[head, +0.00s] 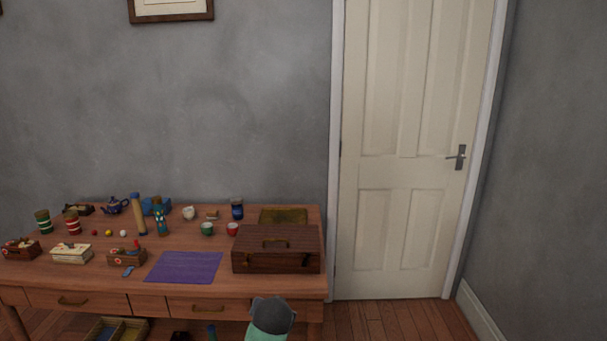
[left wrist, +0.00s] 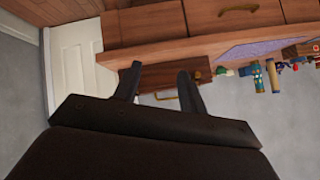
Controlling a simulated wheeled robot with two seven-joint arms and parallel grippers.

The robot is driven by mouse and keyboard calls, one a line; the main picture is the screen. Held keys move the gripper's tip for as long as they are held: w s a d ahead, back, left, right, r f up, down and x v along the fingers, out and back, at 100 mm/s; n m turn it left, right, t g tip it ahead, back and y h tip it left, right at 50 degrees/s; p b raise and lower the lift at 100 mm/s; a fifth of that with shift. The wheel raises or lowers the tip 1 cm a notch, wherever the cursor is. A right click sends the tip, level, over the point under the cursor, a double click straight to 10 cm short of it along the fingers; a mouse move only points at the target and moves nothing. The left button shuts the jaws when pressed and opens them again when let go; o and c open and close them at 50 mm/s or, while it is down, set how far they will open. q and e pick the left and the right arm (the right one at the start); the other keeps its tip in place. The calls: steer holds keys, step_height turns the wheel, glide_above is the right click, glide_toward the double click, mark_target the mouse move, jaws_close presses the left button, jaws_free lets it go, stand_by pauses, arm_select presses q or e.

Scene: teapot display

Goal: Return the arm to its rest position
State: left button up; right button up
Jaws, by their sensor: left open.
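My left gripper (left wrist: 160,70) shows in the left wrist view with its two dark fingers apart and nothing between them. That view is turned over, with the table's drawer front at the top. The brown wooden case (left wrist: 190,72) appears behind the fingers, and the gripper looks apart from it. My right gripper is in neither view.
The wooden table (head: 100,277) carries the closed case (head: 276,250), a purple mat (head: 183,267), a blue teapot (head: 115,206), and several cups, boxes and small balls. A white door (head: 410,150) stands right of the table. Floor below the door is clear.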

arm_select(q)
steer(key=s+a+f+g+h, duration=0.1)
steer(key=s+f, duration=0.4)
steer(key=s, duration=1)
steer(key=s+a+f+n+g+h, duration=0.1)
steer(key=s+a+f+g, duration=0.2)
steer(key=s, duration=1.2)
steer(key=s+a+f+g+h, duration=0.1)
steer(key=s+a+f+g, duration=0.1)
steer(key=s+f, duration=0.7)
steer(key=s+g, duration=0.1)
steer(key=s, duration=0.5)
steer(key=shift+s+n+g, duration=0.2)
steer(key=shift+n+g, duration=0.1)
